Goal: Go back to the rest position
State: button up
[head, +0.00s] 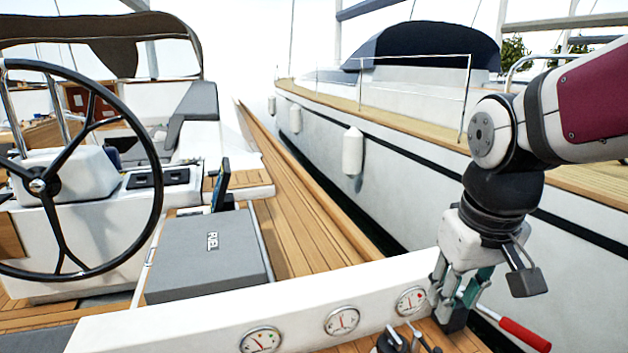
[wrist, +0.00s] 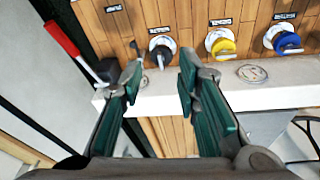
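My gripper (head: 460,300) hangs pointing down at the right of the head view, beside the right end of the white gauge panel (head: 225,320). In the wrist view my gripper (wrist: 160,78) shows two green-padded fingers spread apart with nothing between them. A black rotary knob (wrist: 160,52) lies beyond the gap between the fingertips. A red-handled lever (wrist: 60,38) is to the left of the fingers. It also shows in the head view (head: 524,335), just right of and below my gripper.
Yellow (wrist: 221,44) and blue (wrist: 284,40) knobs are on the wooden panel. Round gauges (head: 342,320) line the white panel. A steering wheel (head: 38,186) and grey box (head: 205,255) are at left. A neighbouring white hull (head: 400,165) stands behind my arm.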

jog(key=s+r+m+t+p, duration=0.1)
jog(key=s, duration=1.2)
jog(key=shift+s+r+m+t+y+p, duration=0.25)
jog(key=shift+r+m+t+y+p, duration=0.05)
jog(key=shift+r+p, duration=0.1)
